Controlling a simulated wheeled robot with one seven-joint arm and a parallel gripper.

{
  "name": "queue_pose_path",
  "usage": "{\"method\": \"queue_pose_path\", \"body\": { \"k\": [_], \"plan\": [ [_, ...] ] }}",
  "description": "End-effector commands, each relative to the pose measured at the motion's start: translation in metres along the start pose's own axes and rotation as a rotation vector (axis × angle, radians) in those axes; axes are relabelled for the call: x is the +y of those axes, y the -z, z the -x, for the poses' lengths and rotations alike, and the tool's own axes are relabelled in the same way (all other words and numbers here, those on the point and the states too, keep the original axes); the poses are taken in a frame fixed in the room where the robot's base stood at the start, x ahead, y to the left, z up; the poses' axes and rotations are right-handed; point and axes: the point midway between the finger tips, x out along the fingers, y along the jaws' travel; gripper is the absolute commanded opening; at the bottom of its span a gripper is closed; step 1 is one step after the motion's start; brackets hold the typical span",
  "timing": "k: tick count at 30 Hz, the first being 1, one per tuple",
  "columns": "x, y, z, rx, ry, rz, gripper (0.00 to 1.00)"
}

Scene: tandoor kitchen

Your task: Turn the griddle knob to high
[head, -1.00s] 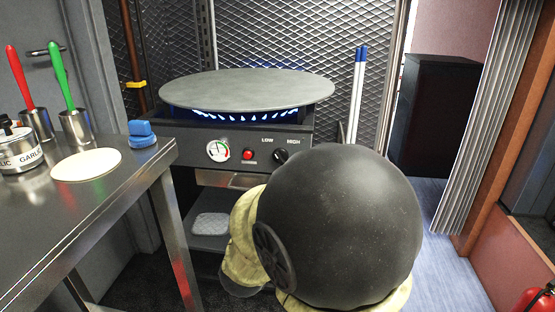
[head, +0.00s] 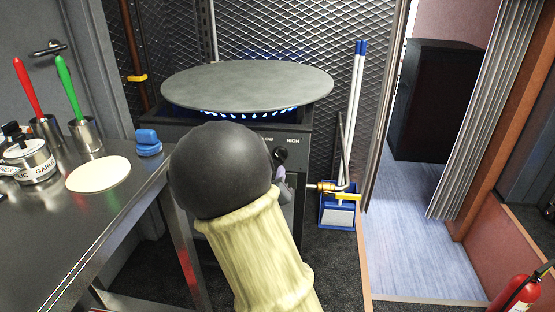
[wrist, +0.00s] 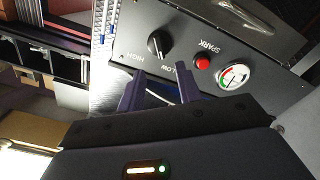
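The griddle (head: 248,85) is a round grey plate on a dark burner unit, with blue flames under it. Its black knob (head: 281,155) is on the front panel, near the HIGH label. In the head view my arm hides most of the panel and the gripper shows only partly.
A red spark button (wrist: 203,62) and a round gauge (wrist: 233,75) are beside the knob. A steel table (head: 75,225) with a flatbread (head: 98,174) and a blue-handled object (head: 148,142) stands left. A blue box (head: 337,212) is right of the burner.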

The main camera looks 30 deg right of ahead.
Motion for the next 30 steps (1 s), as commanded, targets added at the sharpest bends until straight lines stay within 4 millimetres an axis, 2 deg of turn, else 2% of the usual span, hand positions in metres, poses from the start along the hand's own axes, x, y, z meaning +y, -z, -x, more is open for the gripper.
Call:
{"method": "queue_pose_path", "body": {
  "k": [3, 12, 18, 25, 26, 30],
  "plan": [
    [-0.001, -0.003, -0.022, 0.0, -0.002, -0.001, 0.35],
    [-0.001, -0.002, -0.071, 0.0, -0.002, 0.0, 0.35],
    [-0.001, -0.001, -0.085, 0.0, 0.0, 0.0, 0.35],
    [0.001, -0.001, -0.086, -0.002, -0.002, 0.0, 0.35],
    [0.001, -0.001, -0.086, -0.002, -0.002, 0.0, 0.33],
    [0.001, -0.001, -0.085, -0.001, -0.001, 0.0, 0.05]
  ]
}}
